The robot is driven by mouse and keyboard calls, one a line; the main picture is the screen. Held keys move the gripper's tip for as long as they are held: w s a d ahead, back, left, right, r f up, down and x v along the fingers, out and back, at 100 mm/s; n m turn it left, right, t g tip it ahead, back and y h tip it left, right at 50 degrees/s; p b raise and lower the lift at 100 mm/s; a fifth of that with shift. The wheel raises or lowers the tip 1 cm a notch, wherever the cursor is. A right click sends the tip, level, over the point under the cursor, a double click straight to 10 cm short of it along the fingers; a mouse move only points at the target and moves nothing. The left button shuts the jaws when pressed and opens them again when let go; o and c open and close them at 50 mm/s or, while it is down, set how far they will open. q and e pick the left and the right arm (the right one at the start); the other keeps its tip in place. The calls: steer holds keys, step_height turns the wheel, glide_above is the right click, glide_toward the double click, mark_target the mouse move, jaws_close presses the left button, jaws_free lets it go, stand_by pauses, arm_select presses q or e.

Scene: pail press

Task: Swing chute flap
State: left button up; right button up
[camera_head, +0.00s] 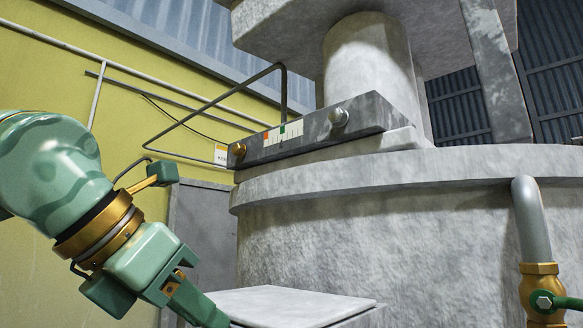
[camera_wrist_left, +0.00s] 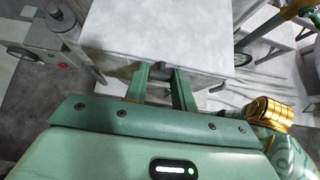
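A pale grey flat panel, which looks like the chute flap (camera_head: 290,306), juts from the foot of the big grey drum in the head view. It fills the top middle of the left wrist view (camera_wrist_left: 150,35). A short dark grey handle (camera_wrist_left: 162,73) stands at its near edge. My left gripper (camera_wrist_left: 163,76) has its two green fingers on either side of this handle. In the head view the left fingers run to the panel's left edge, and the tips are cut off below. My right gripper is not in view.
The drum (camera_head: 380,235) fills the right and carries a bar with a small scale (camera_head: 283,134). A pipe with a brass valve (camera_head: 541,290) stands at the lower right. In the wrist view, a grey box with a red button (camera_wrist_left: 62,65) stands left of the panel.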

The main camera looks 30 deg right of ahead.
arm_select(q)
steer(key=shift+w+d+r+p, duration=0.1)
steer(key=shift+d+r+p, duration=0.05)
steer(key=shift+r+p, duration=1.15)
steer(key=shift+d+r+p, duration=0.1)
steer(key=shift+r+p, duration=1.05)
steer(key=shift+r, duration=0.25)
steer(key=shift+d+r, duration=0.1)
steer(key=shift+r, duration=0.05)
steer(key=shift+r+p, duration=0.1)
steer(key=shift+p, duration=0.2)
steer(key=r+p, duration=0.1)
steer(key=d+r+p, duration=0.1)
steer(key=p, duration=0.1)
steer(key=shift+w+r, duration=0.2)
steer(key=shift+r, duration=0.1)
steer(key=shift+w+d+r+p, duration=0.15)
steer(key=shift+d+r+p, duration=0.15)
steer(key=shift+r+p, duration=0.3)
steer(key=shift+w+d+r+p, duration=0.1)
steer(key=shift+d+r+p, duration=0.2)
steer(key=shift+r+p, duration=0.25)
steer(key=shift+f, duration=0.1)
